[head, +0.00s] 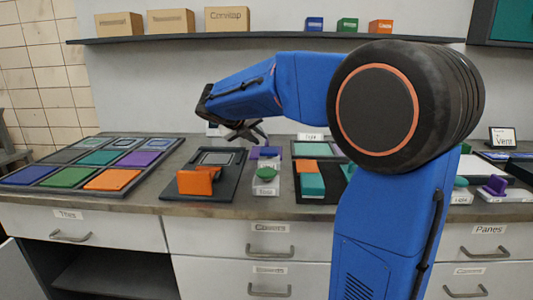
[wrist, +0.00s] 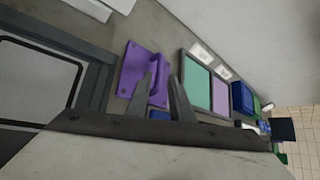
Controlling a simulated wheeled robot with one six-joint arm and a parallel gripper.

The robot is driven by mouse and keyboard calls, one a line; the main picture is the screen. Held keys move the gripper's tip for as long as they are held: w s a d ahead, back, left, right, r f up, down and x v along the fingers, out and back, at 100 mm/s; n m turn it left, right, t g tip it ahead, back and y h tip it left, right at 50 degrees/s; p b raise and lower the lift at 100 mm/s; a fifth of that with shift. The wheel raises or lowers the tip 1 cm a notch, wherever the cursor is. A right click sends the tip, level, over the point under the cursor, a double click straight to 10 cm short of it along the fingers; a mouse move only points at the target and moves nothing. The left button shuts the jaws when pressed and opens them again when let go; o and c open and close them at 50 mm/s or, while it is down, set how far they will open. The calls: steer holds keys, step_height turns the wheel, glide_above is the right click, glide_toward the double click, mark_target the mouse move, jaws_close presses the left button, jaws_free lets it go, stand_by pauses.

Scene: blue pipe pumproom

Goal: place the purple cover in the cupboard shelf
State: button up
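The purple cover (wrist: 138,72), a plate with small holes and a raised part, lies on the grey worktop in the wrist view. A purple piece (head: 266,152), apparently the same cover, shows in the head view just below my gripper (head: 250,132). My gripper also shows in the wrist view (wrist: 162,85), open, its two fingers apart with nothing held. The left finger overlaps the cover's lower right part in the picture; I cannot tell whether they touch. An open cupboard space with a dark shelf (head: 115,275) is below the worktop at lower left.
An orange block (head: 198,181) and a green-topped piece (head: 265,174) stand close by. A tray of coloured tiles (head: 100,160) lies to the left. A wall shelf (head: 270,38) with boxes runs above. Drawers (head: 245,240) front the counter. A teal-fronted cabinet (head: 515,25) hangs at upper right.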

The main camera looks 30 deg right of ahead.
steer(key=shift+x, duration=2.65)
jaws_close()
